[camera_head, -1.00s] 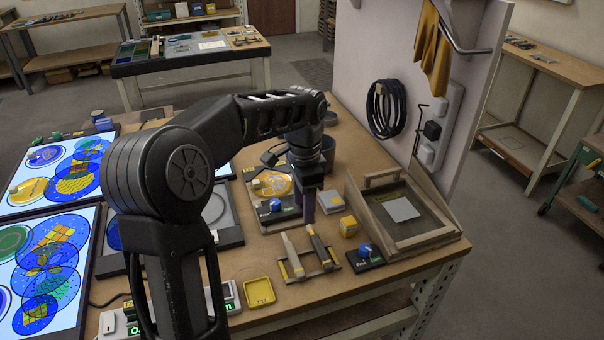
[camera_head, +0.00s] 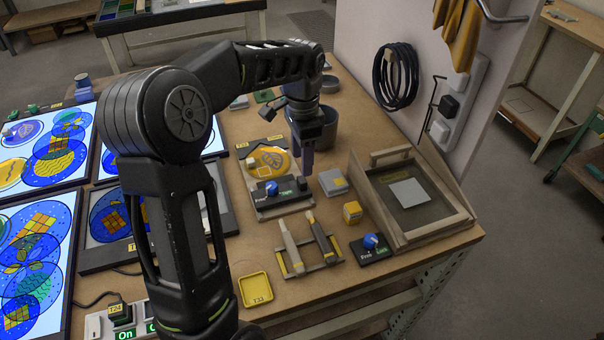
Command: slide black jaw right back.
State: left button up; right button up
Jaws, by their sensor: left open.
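My left gripper (camera_head: 307,168) points down over the right side of a small clamping fixture (camera_head: 262,208). Its fingers sit close together in this view; no object shows between them. A small dark block (camera_head: 302,184), which looks like the black jaw, is at the fixture's right end just below the fingertips; I cannot tell whether they touch it. My right gripper is not in view.
A second blue Free/Lock knob (camera_head: 371,241) stands beside a wooden framed tray (camera_head: 440,232) at the right. Two tools lie on a rack (camera_head: 310,267) in front.

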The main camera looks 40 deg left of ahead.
aim_at(302, 179)
pick_arm(q)
notch_tip(302, 179, down, 6)
jog(key=shift+f+p, duration=0.25)
jog(key=shift+p, duration=0.2)
grip_shut()
dwell(0.4)
dwell(0.9)
